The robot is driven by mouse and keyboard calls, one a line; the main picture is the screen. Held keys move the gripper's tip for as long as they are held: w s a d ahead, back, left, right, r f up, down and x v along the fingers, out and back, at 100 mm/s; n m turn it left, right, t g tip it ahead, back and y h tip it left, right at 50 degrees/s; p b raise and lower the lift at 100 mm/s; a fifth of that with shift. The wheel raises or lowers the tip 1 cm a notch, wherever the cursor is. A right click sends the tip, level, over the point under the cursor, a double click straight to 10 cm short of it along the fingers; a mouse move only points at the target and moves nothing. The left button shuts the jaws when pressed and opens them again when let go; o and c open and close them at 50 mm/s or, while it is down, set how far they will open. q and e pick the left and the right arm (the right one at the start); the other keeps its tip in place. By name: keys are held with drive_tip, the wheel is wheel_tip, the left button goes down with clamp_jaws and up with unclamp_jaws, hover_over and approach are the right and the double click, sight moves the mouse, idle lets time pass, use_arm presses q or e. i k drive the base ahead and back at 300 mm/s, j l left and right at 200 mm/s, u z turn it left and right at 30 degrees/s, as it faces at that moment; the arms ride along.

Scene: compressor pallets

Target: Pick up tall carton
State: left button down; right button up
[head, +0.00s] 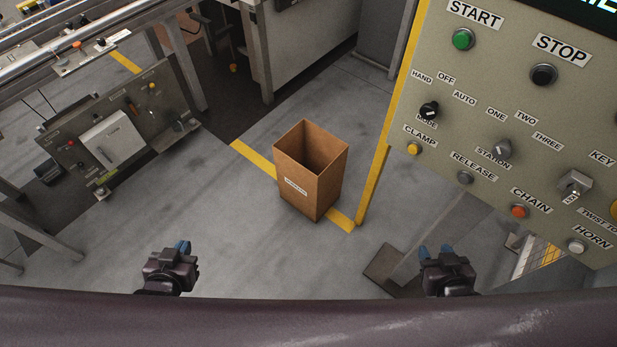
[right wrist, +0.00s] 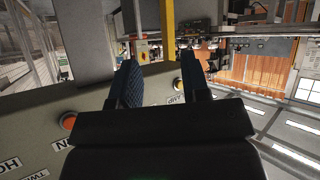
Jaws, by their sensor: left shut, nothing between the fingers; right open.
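The tall carton (head: 312,170) is a brown, open-topped box with a small white label on its front. It stands upright on the grey floor in the middle of the head view, over a yellow floor line, and looks empty. My left gripper (head: 183,247) is shut and empty, at the lower left of the head view, apart from the carton. My right gripper (head: 434,252) is open and empty at the lower right, also apart from the carton. In the right wrist view its two blue-padded fingers (right wrist: 160,85) stand apart with nothing between them. The carton cannot be made out there.
A large control panel (head: 480,120) with labelled buttons and knobs fills the right side, beside the carton and above my right gripper. A smaller panel (head: 72,152) stands at left. A machine cabinet (head: 310,40) is behind. Floor (head: 200,205) left of the carton is clear.

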sight(310, 162)
drive_tip(key=k+z, duration=0.15)
drive_tip(key=z, duration=1.15)
drive_tip(key=u, duration=1.3)
drive_tip(key=i+j+z, duration=0.1)
drive_tip(key=j, duration=0.25)
drive_tip(key=i+j+z, duration=0.15)
drive_tip(key=j, duration=0.25)
drive_tip(key=i+j+z, duration=0.1)
drive_tip(key=j, duration=0.3)
drive_tip(key=i+j+z, duration=0.15)
drive_tip(key=j, duration=0.25)
drive_tip(key=i+j+z, duration=0.1)
drive_tip(key=j, duration=0.3)
drive_tip(key=i, duration=0.1)
